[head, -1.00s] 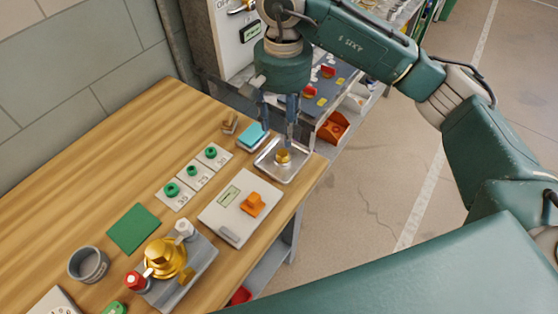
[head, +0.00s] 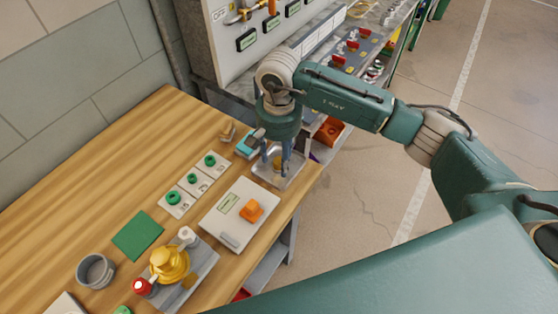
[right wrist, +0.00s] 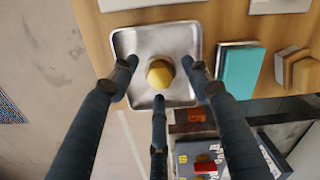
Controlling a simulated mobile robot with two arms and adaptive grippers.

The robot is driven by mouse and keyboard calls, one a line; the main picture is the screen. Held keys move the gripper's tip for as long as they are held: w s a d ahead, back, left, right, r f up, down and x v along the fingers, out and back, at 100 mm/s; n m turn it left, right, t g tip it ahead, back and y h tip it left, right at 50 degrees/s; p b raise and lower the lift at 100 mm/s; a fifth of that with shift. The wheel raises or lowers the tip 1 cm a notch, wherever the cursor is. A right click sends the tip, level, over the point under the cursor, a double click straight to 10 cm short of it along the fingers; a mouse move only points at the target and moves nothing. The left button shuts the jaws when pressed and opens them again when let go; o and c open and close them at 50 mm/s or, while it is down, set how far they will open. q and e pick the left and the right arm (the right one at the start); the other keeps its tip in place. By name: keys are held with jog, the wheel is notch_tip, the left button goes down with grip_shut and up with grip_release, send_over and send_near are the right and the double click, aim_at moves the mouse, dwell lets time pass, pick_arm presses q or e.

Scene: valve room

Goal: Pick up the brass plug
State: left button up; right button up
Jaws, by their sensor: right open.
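The brass plug (right wrist: 160,74) lies in a shallow metal tray (right wrist: 125,40) in the right wrist view. In the head view the plug (head: 278,163) shows partly between the fingers, and the tray (head: 291,181) sits at the table's far right corner. My right gripper (right wrist: 160,80) is open, with its fingers spread around the plug. In the head view the right gripper (head: 277,167) points down over the tray. I cannot tell whether any finger touches the plug. My left gripper is not in view.
A white plate with an orange knob (head: 251,210), green-knobbed plates (head: 192,180) and a brass valve (head: 169,263) are nearer. A shelf with an orange bin (head: 329,131) stands beyond the table edge.

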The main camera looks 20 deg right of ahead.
grip_shut()
jog(key=shift+r, duration=0.1)
